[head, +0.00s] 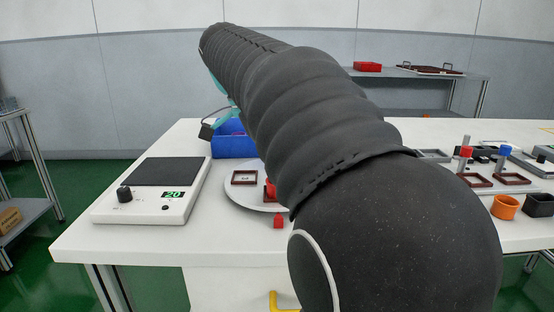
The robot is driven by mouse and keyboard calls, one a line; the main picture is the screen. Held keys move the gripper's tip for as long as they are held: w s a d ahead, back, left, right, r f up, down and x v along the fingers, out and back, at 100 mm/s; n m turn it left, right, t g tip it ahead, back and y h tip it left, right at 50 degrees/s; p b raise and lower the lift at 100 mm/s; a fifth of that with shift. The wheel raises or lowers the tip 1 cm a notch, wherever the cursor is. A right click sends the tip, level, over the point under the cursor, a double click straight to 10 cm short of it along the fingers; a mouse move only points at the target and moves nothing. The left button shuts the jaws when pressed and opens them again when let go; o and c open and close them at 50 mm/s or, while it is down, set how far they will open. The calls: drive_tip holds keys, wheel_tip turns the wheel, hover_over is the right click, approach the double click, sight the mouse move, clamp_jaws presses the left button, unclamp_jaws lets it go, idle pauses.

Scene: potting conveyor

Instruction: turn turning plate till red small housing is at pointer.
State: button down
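The turning plate (234,197) is a pale round disc on the white table, and my arm hides its right part. On it a small dark red square frame (244,178) with a light inside lies at the left. A small red thing (270,190) stands at the plate's front right, partly behind my arm; I cannot tell whether it is the red small housing. A small red pointed block (278,221), which looks like the pointer, sits on the table just in front of the plate.
A scale (148,209) reading 20 stands left of the plate, and a blue bin (234,146) behind it. On the right are dark red frames (513,179), an orange cup (505,207) and a black cup (538,205). The table's front left is clear.

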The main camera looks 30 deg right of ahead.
sight(262, 179)
idle(0.5)
drive_tip(key=c, duration=0.9)
unclamp_jaws()
drive_tip(key=shift+r, duration=0.1)
drive_tip(key=shift+v, duration=3.7)
